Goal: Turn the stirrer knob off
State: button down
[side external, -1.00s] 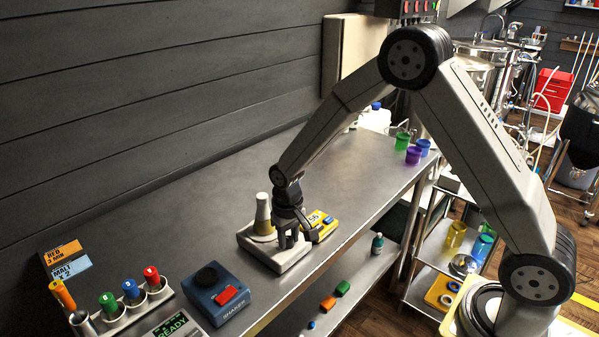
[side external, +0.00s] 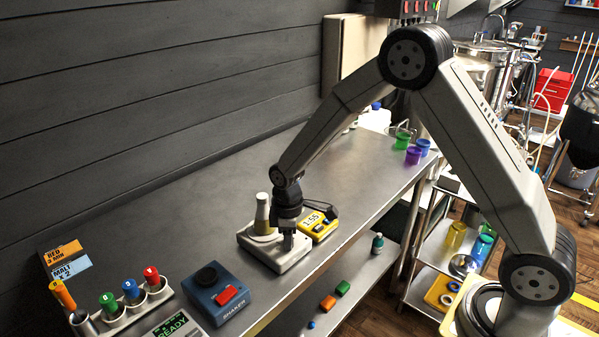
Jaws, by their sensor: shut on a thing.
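The stirrer (side external: 268,256) is a pale, low box on the steel bench, with a tan, narrow-necked flask (side external: 262,214) standing on its back part. My gripper (side external: 288,244) points down over the stirrer's front right part. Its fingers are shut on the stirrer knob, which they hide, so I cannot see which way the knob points. A yellow timer (side external: 319,229) sits just right of the stirrer and reads 1:55.
A blue shaker (side external: 216,291) with a red button stands to the left on the bench. A rack (side external: 132,314) of capped tubes stands farther left. Green and purple cups (side external: 413,155) stand at the far right end. The bench middle behind the stirrer is clear.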

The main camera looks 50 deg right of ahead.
jog(key=shift+n, duration=0.6)
jog(key=shift+c, duration=1.9)
grip_release()
jog(key=shift+r, duration=3.95)
jog(key=shift+s, duration=0.1)
jog(key=shift+s+d+r+m, duration=0.1)
jog(key=shift+s+m, duration=0.3)
jog(key=shift+s, duration=0.1)
jog(key=s+d+m+t, duration=0.2)
jog(key=s+m, duration=0.6)
jog(key=s, duration=0.7)
jog(key=shift+t, duration=0.3)
jog(key=shift+r, duration=0.1)
